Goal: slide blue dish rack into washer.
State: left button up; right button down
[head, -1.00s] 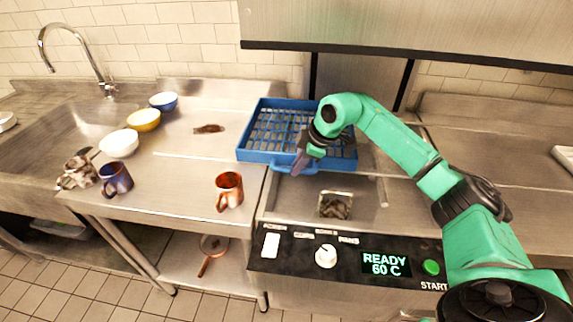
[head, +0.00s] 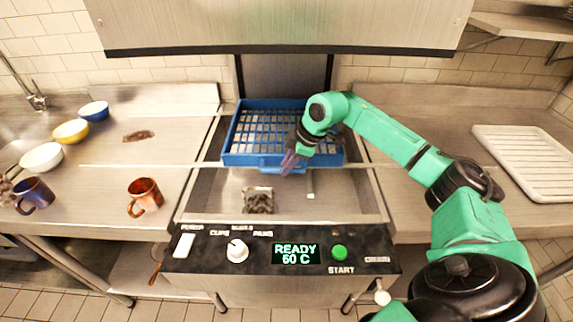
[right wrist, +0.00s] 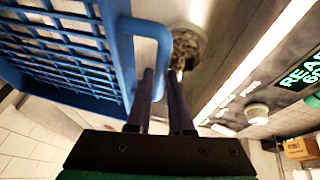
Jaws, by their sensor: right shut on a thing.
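The blue dish rack (head: 238,160) is an open grid tray with a front handle loop (right wrist: 128,50). In the head view it sits in the back part of the washer (head: 200,205), between the washer's left and right edges and under the raised hood (head: 280,28). My right gripper (head: 289,162) is at the rack's front side. In the right wrist view its two dark fingers (right wrist: 161,90) are shut on the rack's handle. The grip hides part of the handle. My left gripper is not in view.
The front panel reads READY 60 C (head: 296,253). The left counter holds a copper mug (head: 145,196), a dark blue mug (head: 35,195) and bowls (head: 71,132). A white ribbed tray (head: 525,155) lies on the right counter.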

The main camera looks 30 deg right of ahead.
jog(key=shift+f, duration=0.1)
jog(key=c, duration=0.8)
grip_release()
jog(key=b+v, duration=0.1)
jog(key=v, duration=0.6)
jog(key=shift+r+b, duration=0.25)
jog(key=shift+b, duration=0.05)
jog(key=shift+s, duration=0.1)
jog(key=shift+f, duration=0.1)
